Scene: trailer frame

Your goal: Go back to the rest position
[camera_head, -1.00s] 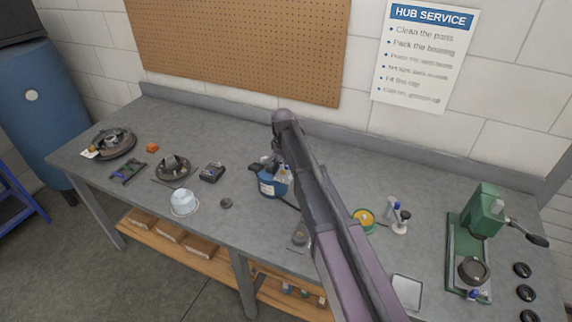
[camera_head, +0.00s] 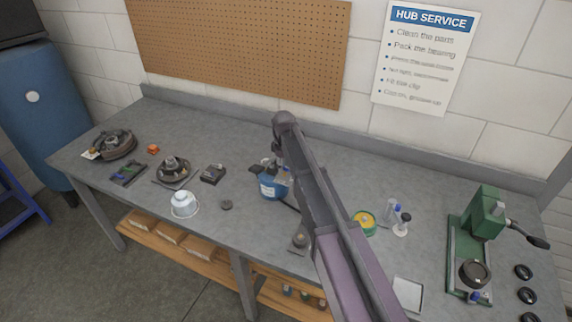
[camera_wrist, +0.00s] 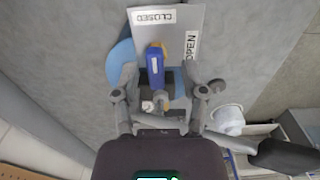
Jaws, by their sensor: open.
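My gripper (camera_wrist: 161,92) is open in the wrist view, its two fingers spread to either side of a blue-handled lever (camera_wrist: 154,60). I see no finger clearly touching the lever. Behind the lever is a grey plate (camera_wrist: 215,18) with labels reading CLOSED and OPEN, on a blue round base (camera_wrist: 120,64). In the head view the same blue unit (camera_head: 268,190) stands mid-bench, and my arm reaches over it from the lower right. The gripper there (camera_head: 279,168) is small and partly hidden by my arm.
The grey bench (camera_head: 235,135) also holds a white cup (camera_head: 184,205), hub parts (camera_head: 173,170), a small black box (camera_head: 213,174), a yellow-green tin (camera_head: 364,222) and a green press (camera_head: 484,215). A pegboard wall (camera_head: 240,45) stands behind. Bare bench lies behind the blue unit.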

